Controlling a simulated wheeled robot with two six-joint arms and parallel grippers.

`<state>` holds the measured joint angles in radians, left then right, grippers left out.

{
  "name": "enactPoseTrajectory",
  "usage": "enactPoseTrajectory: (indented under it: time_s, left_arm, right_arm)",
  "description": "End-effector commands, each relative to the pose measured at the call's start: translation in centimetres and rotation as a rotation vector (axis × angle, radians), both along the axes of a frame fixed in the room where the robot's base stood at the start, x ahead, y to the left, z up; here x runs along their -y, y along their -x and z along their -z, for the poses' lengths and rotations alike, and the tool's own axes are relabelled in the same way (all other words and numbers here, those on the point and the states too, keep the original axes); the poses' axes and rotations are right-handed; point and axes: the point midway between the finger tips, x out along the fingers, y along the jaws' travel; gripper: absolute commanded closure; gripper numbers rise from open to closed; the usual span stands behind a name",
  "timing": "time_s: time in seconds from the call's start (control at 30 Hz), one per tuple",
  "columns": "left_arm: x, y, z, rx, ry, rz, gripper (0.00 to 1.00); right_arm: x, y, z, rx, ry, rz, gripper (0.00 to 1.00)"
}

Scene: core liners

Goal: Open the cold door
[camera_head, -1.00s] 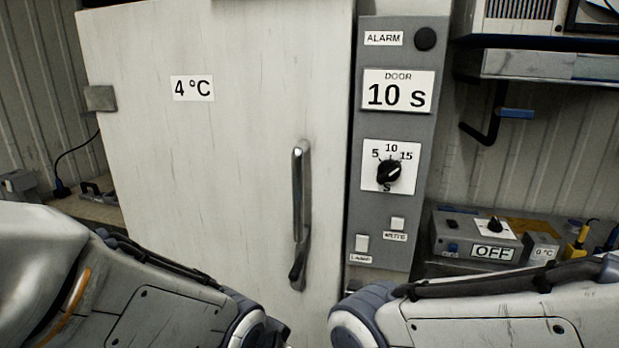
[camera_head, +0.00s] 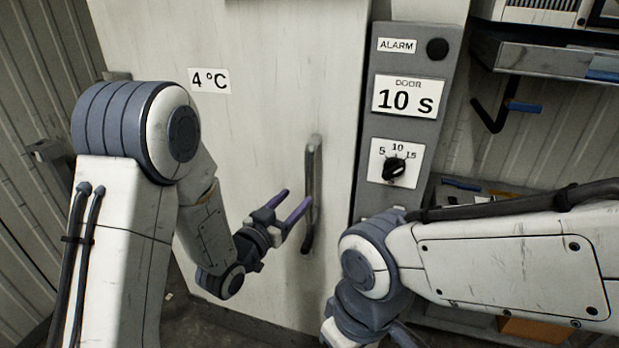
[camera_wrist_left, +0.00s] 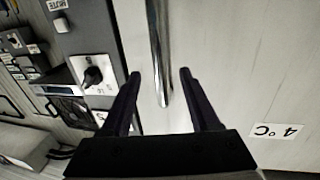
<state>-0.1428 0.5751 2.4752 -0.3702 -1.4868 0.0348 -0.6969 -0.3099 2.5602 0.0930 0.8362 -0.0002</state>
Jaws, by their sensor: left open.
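The cold door (camera_head: 265,110) is a pale, scuffed panel with a "4 °C" label, and it looks shut against the grey control panel. Its upright metal handle (camera_head: 313,195) is near the door's right edge. My left gripper (camera_head: 286,204) is open just left of the handle, with its fingers pointing at it. In the left wrist view the handle (camera_wrist_left: 158,55) lies between and beyond the two open fingertips (camera_wrist_left: 161,75), not gripped. My right arm comes in from the right, but its gripper's fingers are not visible.
The control panel (camera_head: 405,125) right of the door has an alarm, a "10 s" door sign and a dial. A shelf (camera_head: 545,62) and a blue-handled lever (camera_head: 522,107) are on the right.

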Motion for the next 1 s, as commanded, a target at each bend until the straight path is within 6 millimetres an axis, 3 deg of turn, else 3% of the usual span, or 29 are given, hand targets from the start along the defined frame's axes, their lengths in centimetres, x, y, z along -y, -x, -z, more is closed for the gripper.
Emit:
enactPoseTrajectory:
  time_s: [0.2, 0.4, 0.83, 1.0]
  left_arm:
    - [2.2, -3.8, -0.4, 0.000, -0.001, 0.001, 0.38]
    - [3.5, -6.2, -0.2, 0.000, -0.001, 0.000, 0.38]
    - [4.0, -7.1, 0.0, -0.002, -0.001, -0.001, 0.38]
    - [4.0, -7.1, 0.0, 0.000, -0.001, -0.001, 1.00]
  right_arm:
    - [0.0, 0.0, -2.2, 0.000, 0.000, 0.001, 1.00]
    - [0.0, 0.0, -3.2, 0.000, 0.000, 0.002, 1.00]
    - [0.0, 0.0, -3.4, 0.000, 0.000, 0.002, 1.00]
    - [0.0, 0.0, -3.4, 0.000, 0.000, 0.002, 1.00]
